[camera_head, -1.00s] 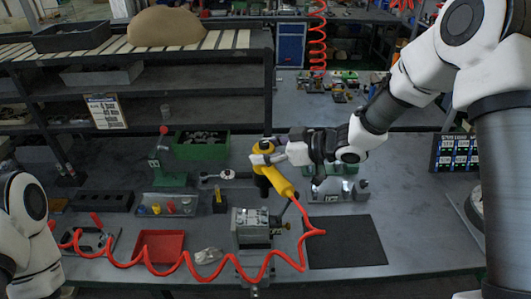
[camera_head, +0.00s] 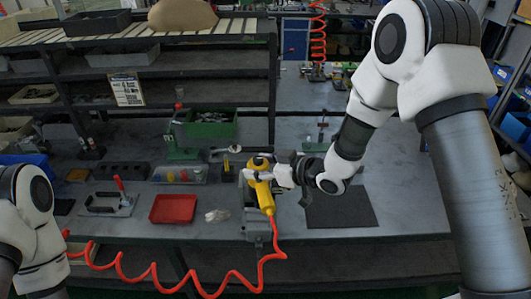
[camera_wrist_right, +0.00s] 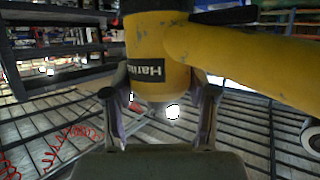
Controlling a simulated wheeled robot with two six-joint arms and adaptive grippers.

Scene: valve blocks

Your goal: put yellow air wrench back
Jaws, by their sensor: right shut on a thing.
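The yellow air wrench (camera_head: 264,193) is held in my right gripper (camera_head: 266,172), above the front part of the workbench. Its red coiled hose (camera_head: 230,280) hangs from the handle end and runs left past the front edge.
A red tray (camera_head: 173,209) and a clamp with a red handle (camera_head: 112,200) lie on the bench to the left. A black mat (camera_head: 340,207) lies right of the wrench. A green bin (camera_head: 210,125) and a green hand press (camera_head: 182,140) stand behind. Shelves rise at the back left.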

